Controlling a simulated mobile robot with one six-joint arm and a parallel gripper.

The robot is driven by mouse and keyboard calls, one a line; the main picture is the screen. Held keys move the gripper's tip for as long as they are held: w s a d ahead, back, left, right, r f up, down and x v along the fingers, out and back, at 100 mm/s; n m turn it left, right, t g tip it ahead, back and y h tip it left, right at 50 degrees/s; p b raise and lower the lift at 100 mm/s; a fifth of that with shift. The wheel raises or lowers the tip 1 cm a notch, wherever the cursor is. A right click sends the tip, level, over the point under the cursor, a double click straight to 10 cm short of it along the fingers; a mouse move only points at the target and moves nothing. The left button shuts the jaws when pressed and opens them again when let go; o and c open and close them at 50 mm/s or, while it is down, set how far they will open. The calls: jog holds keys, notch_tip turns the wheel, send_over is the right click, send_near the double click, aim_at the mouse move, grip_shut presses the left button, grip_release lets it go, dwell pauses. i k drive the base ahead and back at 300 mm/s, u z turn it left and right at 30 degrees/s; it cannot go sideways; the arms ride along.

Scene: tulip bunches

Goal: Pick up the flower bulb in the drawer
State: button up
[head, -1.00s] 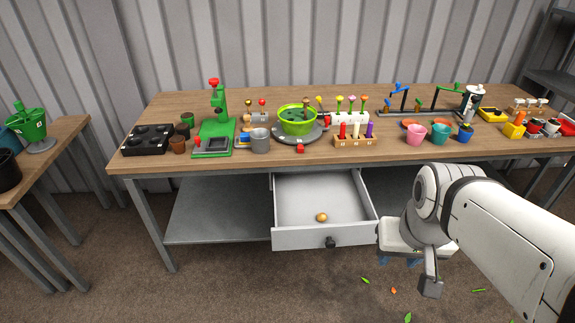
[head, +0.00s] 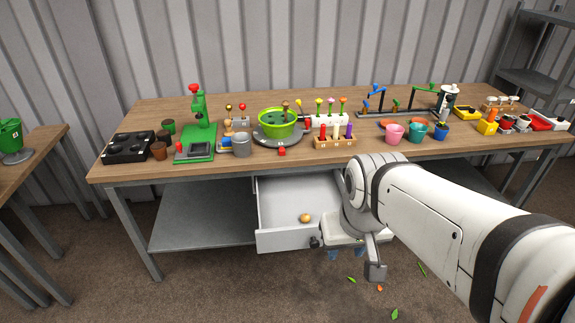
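The flower bulb (head: 305,218) is small, round and golden-brown. It lies on the floor of the open grey drawer (head: 283,240), near the drawer's front wall, under the workbench. My gripper (head: 345,254) points down just right of the drawer's front, apart from the bulb. My arm hides the right part of the drawer.
The workbench top (head: 240,175) holds a green press (head: 200,135), a lime bowl (head: 278,122), a wooden rack (head: 335,142) and several pots. A second table (head: 40,160) stands at left. Green and orange scraps lie on the floor. The bench edge overhangs the drawer's rear.

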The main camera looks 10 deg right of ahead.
aim_at(304, 218)
jog(key=i, duration=0.95)
jog(key=u, duration=0.05)
